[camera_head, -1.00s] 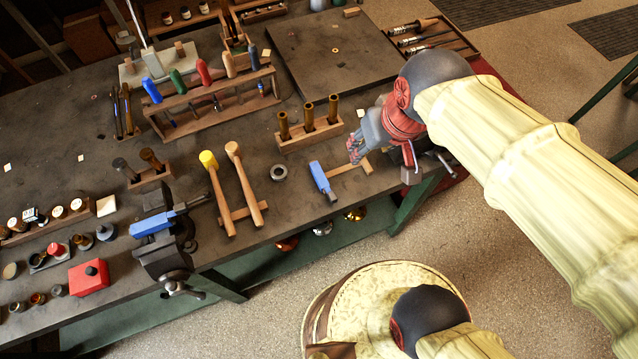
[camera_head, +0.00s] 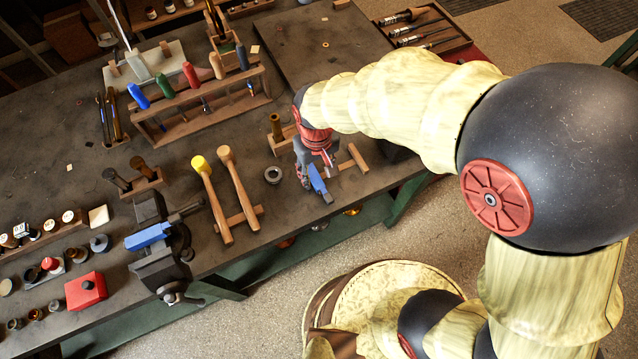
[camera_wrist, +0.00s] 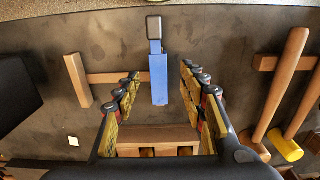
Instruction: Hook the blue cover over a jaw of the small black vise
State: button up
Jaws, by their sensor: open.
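The blue cover (camera_head: 317,178), a blue bar with a dark grey end, lies by a wooden stick near the table's front edge. It also shows in the wrist view (camera_wrist: 158,79), with its dark end toward the front edge. My gripper (camera_head: 310,180) is open above it. In the wrist view my fingers (camera_wrist: 160,80) stand on either side of the cover, with gaps between. The black vise (camera_head: 160,270) is clamped at the front edge further left; a blue piece (camera_head: 148,236) sits on one of its jaws. In the head view my gripper partly hides the loose cover.
Two mallets (camera_head: 225,195) on a wooden rest stand between the vise and my gripper. A metal ring (camera_head: 273,174) and a wooden block with brass tubes (camera_head: 277,128) are close to my gripper. A screwdriver rack (camera_head: 200,115) stands behind. A dark block (camera_wrist: 12,82) is left in the wrist view.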

aim_at(318, 182)
notch_tip(318, 182, down, 4)
jog(key=shift+d+f+b, duration=0.1)
jog(key=shift+b, duration=0.35)
jog(key=shift+c, duration=1.1)
jog(key=c, duration=0.8)
grip_shut()
